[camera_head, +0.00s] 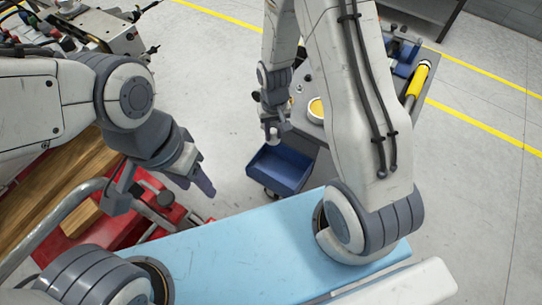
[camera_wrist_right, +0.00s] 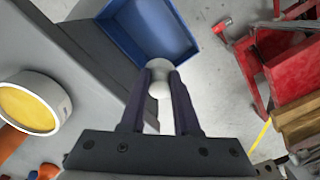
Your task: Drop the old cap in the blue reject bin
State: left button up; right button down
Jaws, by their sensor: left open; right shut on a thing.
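The old cap, a small whitish rounded piece (camera_wrist_right: 160,75), is between the fingertips of my right gripper (camera_wrist_right: 160,82), which is shut on it. The blue reject bin (camera_wrist_right: 118,30) is an open, empty-looking box beyond the fingertips in the right wrist view. In the head view the bin (camera_head: 283,170) hangs at the side of a grey cart, and my right gripper (camera_head: 272,132) is above its back left edge.
A round container with a yellow top (camera_head: 316,108) stands on the grey cart behind the bin; it also shows in the right wrist view (camera_wrist_right: 28,103). A yellow tool (camera_head: 418,80) lies further right. A light blue surface (camera_head: 240,255) is in front. Red equipment (camera_head: 130,215) is at left.

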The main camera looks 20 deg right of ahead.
pick_arm(q)
notch_tip(320, 180, down, 10)
jog(key=b, duration=0.8)
jog(key=shift+f, duration=0.2)
pick_arm(e)
notch_tip(320, 180, down, 11)
jog(key=shift+a, duration=0.35)
jog(key=c, duration=0.6)
grip_release()
jog(key=shift+o, duration=0.2)
jog(key=shift+w+r, duration=0.1)
notch_tip(320, 180, up, 10)
jog(key=shift+r+p, duration=0.2)
jog(key=shift+p, duration=0.45)
pick_arm(q)
jog(key=shift+r, duration=0.85)
